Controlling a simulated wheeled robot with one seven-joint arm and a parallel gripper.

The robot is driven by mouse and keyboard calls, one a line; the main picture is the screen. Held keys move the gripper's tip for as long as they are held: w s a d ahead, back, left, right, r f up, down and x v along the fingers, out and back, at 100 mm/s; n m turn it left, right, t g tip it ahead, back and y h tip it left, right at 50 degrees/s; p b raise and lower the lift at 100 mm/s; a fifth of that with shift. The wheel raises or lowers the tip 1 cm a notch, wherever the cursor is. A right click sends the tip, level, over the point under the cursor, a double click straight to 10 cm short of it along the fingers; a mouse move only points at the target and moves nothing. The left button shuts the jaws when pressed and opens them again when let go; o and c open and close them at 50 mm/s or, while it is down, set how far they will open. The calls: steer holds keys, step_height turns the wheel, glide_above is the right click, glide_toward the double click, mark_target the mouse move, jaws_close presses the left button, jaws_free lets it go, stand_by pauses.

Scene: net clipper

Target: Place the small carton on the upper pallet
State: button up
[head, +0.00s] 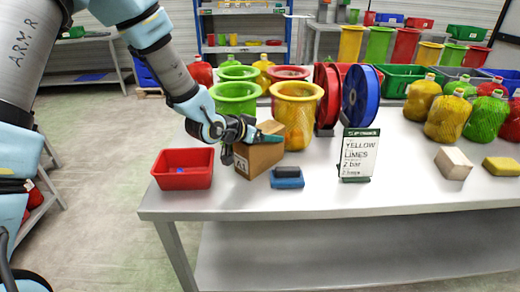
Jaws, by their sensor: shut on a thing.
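A small brown carton (262,158) is at the front left part of the white table, between a red bin and a yellow net tube. My gripper (247,142) reaches down from the upper left and is shut on the carton near its top. One dark finger shows at the carton's left side. I cannot tell whether the carton's bottom touches the table. A small part of a wooden pallet (150,91) shows on the floor at the back left, under blue crates. I cannot tell whether it is the upper pallet.
A red bin (183,169) stands left of the carton and a blue-and-black block (287,178) lies at its right front. Net tubes (298,112) stand close behind. A sign (358,154) stands further right. The table's front middle (320,203) is clear.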

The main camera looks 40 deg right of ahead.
jaws_close()
steer(key=shift+r, duration=0.2)
steer(key=shift+s+r+b, duration=0.1)
steer(key=shift+r+b, duration=0.35)
steer(key=shift+r, duration=0.05)
step_height(320, 180, up, 6)
steer(key=shift+f+b, duration=0.25)
steer(key=shift+b, duration=0.15)
steer(key=shift+s+a+r, duration=0.15)
steer(key=shift+s+a, duration=0.05)
steer(key=shift+s, duration=0.05)
steer(key=s+a+b, duration=1.2)
steer(key=s, duration=0.2)
steer(key=shift+s, duration=0.4)
